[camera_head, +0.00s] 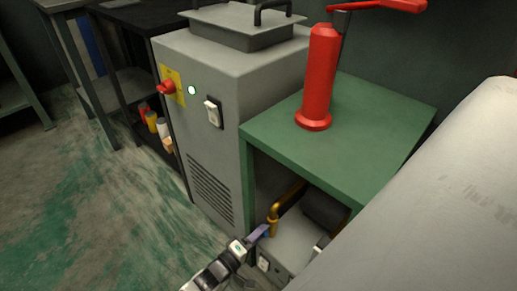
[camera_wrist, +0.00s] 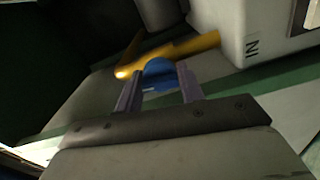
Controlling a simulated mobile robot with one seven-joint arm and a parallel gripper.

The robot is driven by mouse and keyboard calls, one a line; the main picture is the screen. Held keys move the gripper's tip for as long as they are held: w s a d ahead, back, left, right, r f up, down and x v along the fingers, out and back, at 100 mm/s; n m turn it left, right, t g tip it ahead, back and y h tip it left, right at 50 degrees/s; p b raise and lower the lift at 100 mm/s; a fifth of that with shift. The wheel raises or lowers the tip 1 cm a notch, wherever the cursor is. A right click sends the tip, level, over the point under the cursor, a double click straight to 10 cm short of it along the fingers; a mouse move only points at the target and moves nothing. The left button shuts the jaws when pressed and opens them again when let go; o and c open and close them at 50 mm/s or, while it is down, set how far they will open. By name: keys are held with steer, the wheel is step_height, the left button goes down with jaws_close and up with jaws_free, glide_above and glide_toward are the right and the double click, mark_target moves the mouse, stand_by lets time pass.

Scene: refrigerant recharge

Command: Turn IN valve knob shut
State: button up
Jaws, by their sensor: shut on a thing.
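The IN valve knob (camera_wrist: 158,73) is blue and sits between the two fingers of my gripper (camera_wrist: 158,90) in the wrist view. A brass-yellow pipe (camera_wrist: 190,47) runs right behind it to a pale housing marked "IN" (camera_wrist: 252,47). My gripper is shut on the knob. In the head view my gripper (camera_head: 258,236) is low in the frame, at the lower end of the brass pipe (camera_head: 285,202) under the green table. The knob is mostly hidden there by the fingers, and its turn angle cannot be told.
The green table (camera_head: 390,108) stands over the pipe and carries a red hand pump (camera_head: 320,75). A grey cabinet (camera_head: 215,150) with a red knob, green light and switch stands to the left. My pale arm fills the lower right. Open floor (camera_head: 80,200) lies left.

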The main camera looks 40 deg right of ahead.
steer(key=shift+r+n+p, duration=0.15)
steer(key=shift+n+p, duration=0.4)
steer(key=shift+n, duration=0.55)
steer(key=o, duration=1)
steer(key=shift+c, duration=0.2)
steer(key=s+a+p, duration=0.1)
steer(key=a+p, duration=0.1)
steer(key=a, duration=1.1)
steer(key=shift+a, duration=0.4)
